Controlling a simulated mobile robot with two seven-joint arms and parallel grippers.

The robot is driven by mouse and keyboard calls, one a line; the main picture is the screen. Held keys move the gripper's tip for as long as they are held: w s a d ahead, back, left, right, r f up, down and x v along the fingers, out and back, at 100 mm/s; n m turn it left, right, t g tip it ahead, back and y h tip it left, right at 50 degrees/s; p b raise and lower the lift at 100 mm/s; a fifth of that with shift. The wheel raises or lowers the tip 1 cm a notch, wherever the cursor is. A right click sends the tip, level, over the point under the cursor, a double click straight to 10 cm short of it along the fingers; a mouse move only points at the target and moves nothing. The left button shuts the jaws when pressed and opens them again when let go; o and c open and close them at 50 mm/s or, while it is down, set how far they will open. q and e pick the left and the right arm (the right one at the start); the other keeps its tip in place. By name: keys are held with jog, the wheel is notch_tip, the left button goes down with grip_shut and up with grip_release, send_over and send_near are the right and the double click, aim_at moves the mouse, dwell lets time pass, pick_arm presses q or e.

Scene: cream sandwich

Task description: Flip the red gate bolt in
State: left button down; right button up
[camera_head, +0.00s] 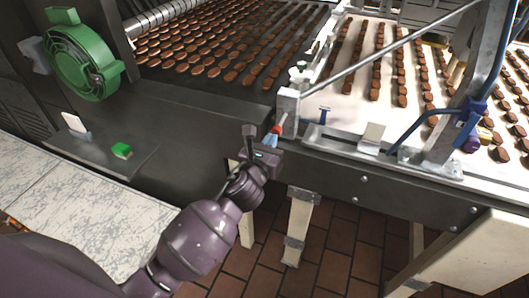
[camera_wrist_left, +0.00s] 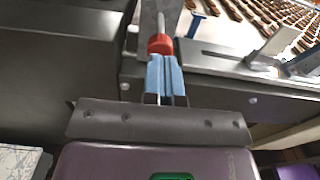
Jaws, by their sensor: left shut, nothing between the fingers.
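The red gate bolt (camera_head: 276,129) sits at the near edge of the machine, at the end of the grey bracket where the two conveyors meet. In the left wrist view the red bolt end (camera_wrist_left: 160,43) is straight ahead of the fingertips. My left gripper (camera_head: 271,141) has blue fingertips, shut with nothing between them. In the left wrist view the left gripper (camera_wrist_left: 164,62) has its tips right at the red bolt, touching or very close; I cannot tell which. My right gripper is not in view.
A dark conveyor (camera_head: 225,55) and a white conveyor (camera_head: 350,75) carry rows of brown biscuits. A slanted metal rod (camera_head: 390,47) and a blue-handled bracket (camera_head: 468,110) stand at the right. A green motor (camera_head: 85,55) and green button (camera_head: 121,150) are at the left.

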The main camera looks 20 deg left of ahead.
aim_at(276, 130)
pick_arm(q)
jog(key=shift+w, duration=0.5)
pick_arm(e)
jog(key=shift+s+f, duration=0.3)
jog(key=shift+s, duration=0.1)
pick_arm(q)
jog(key=w, duration=0.3)
jog(key=shift+w, duration=0.35)
jog(key=shift+r, duration=0.1)
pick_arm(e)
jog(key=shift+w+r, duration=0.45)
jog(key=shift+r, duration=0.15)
pick_arm(q)
jog(key=shift+r, duration=0.1)
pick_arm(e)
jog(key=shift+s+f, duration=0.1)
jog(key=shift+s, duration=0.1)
